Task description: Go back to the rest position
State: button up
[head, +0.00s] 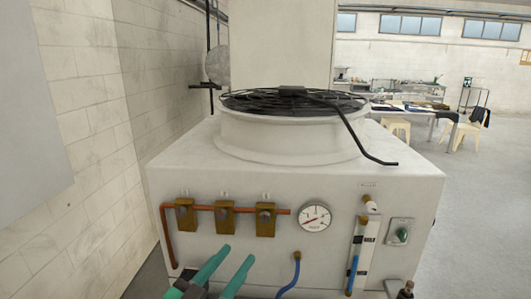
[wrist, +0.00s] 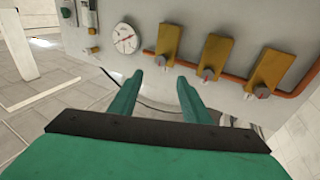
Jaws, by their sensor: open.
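My gripper (head: 238,254) is at the lower middle of the head view, in front of the white machine (head: 335,262). Its two green fingers are apart, with nothing between them. They also show in the wrist view (wrist: 160,77), pointing toward the front panel. Three brass valve blocks (head: 224,218) sit along a copper pipe (head: 166,240) above the fingers in the head view. A round gauge (head: 315,217) is to the right of the valves. In the wrist view the gauge (wrist: 126,38) is left of the fingers and the valves (wrist: 215,52) are right.
A black fan grille (head: 270,102) tops the machine, with a black bar lying over its edge. A blue hose (head: 288,283) and a green knob (head: 402,234) are on the panel's right. A brick wall (head: 85,120) stands left. Open floor (head: 480,220) lies right, with tables behind.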

jog(key=s+d+f+n+y, duration=0.2)
jog(key=s+f+n+y, duration=0.2)
jog(key=f, duration=0.4)
jog(key=s+d+f+n+t+y, duration=0.1)
jog(key=s+d+f+n+y, duration=0.25)
jog(key=f, duration=0.35)
jog(key=s+d+f+n+y, duration=0.25)
jog(key=s+f+n, duration=0.25)
jog(key=f, duration=0.3)
jog(key=s+f+m+g, duration=0.1)
jog(key=s+f+m, duration=0.2)
jog(key=s, duration=0.9)
jog(key=s+f+m+g+h, duration=0.1)
jog(key=s+f+m, duration=0.3)
jog(key=s, duration=0.8)
jog(key=shift+s+a+f+g, duration=0.15)
jog(key=shift+s+a+g, duration=0.15)
jog(key=shift+s, duration=0.1)
jog(key=shift+d, duration=0.1)
jog(key=shift+s, duration=0.15)
